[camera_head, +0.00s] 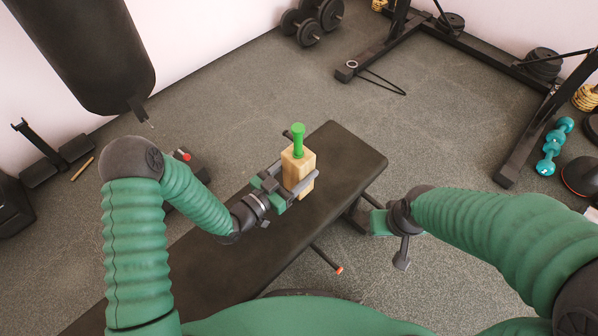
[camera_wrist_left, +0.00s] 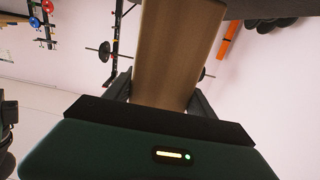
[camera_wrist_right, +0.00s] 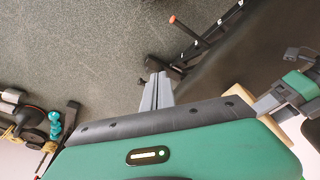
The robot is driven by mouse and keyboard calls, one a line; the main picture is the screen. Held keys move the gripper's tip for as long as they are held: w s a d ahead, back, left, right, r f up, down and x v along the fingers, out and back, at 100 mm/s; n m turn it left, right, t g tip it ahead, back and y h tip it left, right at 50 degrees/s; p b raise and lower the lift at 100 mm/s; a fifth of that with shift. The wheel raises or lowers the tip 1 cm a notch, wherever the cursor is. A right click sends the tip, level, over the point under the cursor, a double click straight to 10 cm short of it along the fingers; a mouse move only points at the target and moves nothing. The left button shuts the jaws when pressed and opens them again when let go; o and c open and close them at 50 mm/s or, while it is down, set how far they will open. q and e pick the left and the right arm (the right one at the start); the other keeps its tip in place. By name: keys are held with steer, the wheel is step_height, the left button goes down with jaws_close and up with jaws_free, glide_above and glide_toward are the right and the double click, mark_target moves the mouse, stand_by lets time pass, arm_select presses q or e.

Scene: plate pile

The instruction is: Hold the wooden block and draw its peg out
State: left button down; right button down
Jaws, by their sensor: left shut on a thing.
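The wooden block (camera_head: 297,172) is a pale, upright piece with a green peg (camera_head: 298,141) standing out of its top. My left gripper (camera_head: 285,184) is shut on the block's sides, over the black bench. In the left wrist view the block (camera_wrist_left: 178,55) fills the space between the fingers; its peg is not seen there. My right gripper (camera_wrist_right: 158,85) is shut and empty, to the right of the block and apart from it. The block (camera_wrist_right: 240,97) also shows in the right wrist view, partly hidden behind my right gripper's body.
The black padded bench (camera_head: 345,150) runs diagonally under the block. A rack frame (camera_head: 525,125), teal dumbbells (camera_head: 553,146) and black dumbbells (camera_head: 311,22) stand farther off. A punching bag (camera_head: 85,50) hangs at the upper left. The space above the block looks clear.

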steer(key=shift+f, duration=0.5)
steer(key=shift+f+b, duration=0.1)
steer(key=shift+b, duration=0.25)
steer(key=c, duration=2.1)
jaws_free()
